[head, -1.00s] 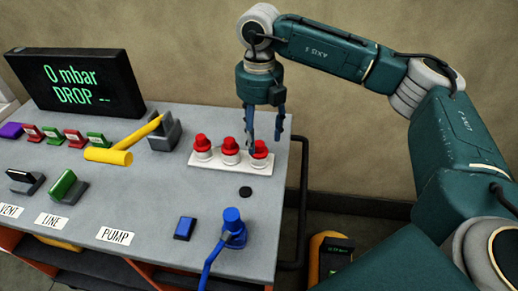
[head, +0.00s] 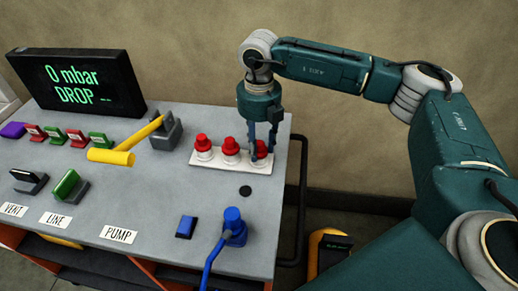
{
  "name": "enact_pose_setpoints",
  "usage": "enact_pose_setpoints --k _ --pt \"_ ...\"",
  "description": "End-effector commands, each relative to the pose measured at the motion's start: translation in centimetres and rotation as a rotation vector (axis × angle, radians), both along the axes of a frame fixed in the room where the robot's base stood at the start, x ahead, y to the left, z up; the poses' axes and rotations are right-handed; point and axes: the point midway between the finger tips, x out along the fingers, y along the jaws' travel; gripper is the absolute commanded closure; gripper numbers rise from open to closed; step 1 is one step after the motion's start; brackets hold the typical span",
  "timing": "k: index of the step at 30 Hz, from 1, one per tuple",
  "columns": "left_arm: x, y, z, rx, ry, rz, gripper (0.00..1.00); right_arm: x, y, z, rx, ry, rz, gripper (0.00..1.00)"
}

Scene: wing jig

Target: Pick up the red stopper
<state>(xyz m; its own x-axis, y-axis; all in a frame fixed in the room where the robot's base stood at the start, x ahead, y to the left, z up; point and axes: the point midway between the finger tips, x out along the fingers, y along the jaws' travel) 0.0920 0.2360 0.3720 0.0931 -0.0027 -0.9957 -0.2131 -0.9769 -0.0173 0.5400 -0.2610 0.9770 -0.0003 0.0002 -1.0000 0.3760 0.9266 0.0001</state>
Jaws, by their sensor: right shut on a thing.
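Three red stoppers with white lower parts stand in a row on a white rack (head: 215,165) at the back right of the grey bench. The left stopper (head: 203,143) and the middle stopper (head: 231,147) are free. My right gripper (head: 262,152) points down over the right stopper (head: 262,150), with its blue fingers shut on that stopper's red top. The fingers partly hide it. The stopper still stands upright in the rack. My left gripper is not in view.
A yellow handle (head: 125,150) and a dark screen (head: 77,85) reading "0 mbar DROP" lie to the left. A blue fitting with a hose (head: 233,228) and a blue block (head: 186,227) stand in front. A dark round port (head: 246,191) lies between.

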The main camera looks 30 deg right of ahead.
Motion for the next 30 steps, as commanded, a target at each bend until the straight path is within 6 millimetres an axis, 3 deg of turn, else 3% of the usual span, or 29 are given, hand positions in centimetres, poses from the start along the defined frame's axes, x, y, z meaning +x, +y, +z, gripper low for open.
enact_pose_setpoints --k 5,11,17,24,30 --pt "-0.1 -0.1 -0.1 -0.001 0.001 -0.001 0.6 0.0 0.0 0.3 0.001 -0.001 0.0 0.88" --pt "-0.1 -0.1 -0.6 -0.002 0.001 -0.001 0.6 0.1 0.0 2.3 0.001 -0.004 0.0 0.88" --pt "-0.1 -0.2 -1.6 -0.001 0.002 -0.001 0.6 0.2 0.1 6.7 0.002 -0.007 0.001 0.88" --pt "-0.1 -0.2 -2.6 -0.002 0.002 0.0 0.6 0.2 0.1 13.4 0.002 -0.006 0.0 0.88" --pt "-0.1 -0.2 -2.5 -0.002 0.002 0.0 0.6 0.1 0.1 17.7 0.001 -0.004 0.001 0.88"
